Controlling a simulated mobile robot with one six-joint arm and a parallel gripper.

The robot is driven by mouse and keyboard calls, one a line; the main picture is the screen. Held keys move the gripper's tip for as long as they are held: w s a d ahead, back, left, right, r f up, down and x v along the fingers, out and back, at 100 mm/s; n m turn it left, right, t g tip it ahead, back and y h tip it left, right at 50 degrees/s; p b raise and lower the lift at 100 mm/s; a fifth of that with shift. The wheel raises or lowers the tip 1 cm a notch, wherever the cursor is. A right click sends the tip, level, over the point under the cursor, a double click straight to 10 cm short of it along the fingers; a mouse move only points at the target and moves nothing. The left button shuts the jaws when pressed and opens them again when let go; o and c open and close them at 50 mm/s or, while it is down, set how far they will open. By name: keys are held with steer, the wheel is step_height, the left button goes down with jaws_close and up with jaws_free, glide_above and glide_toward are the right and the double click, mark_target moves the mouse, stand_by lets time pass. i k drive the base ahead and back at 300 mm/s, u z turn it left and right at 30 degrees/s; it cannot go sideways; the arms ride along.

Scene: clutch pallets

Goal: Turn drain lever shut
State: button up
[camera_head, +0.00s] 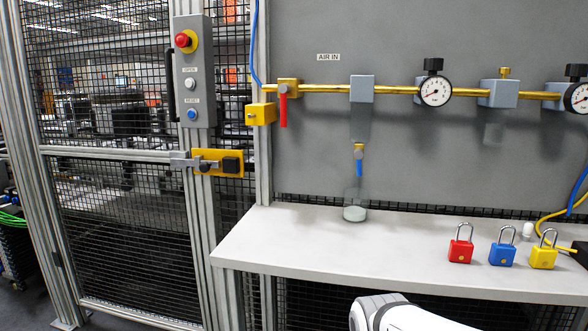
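The drain lever (359,168) is a small blue handle on a brass drain valve (359,150). The valve hangs under the grey filter block (362,88) and its dark bowl (360,122) on the air line. The lever points straight down. A clear cup (355,206) stands on the shelf below it, with pale liquid or a pale base in the bottom. Only a white link of my arm shows at the bottom edge, well below and in front of the lever. My gripper is out of view.
A red-handled inlet valve (284,108) sits left on the brass pipe, a gauge (435,91) to the right. Red (461,249), blue (502,253) and yellow (543,256) padlocks stand on the shelf (300,240). A mesh gate (120,230) is at left.

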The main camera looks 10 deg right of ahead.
mark_target(358, 153)
steer(key=u, duration=1.3)
steer(key=k, duration=0.9)
steer(key=z, duration=0.7)
steer(key=i, duration=1)
steer(key=z, duration=0.05)
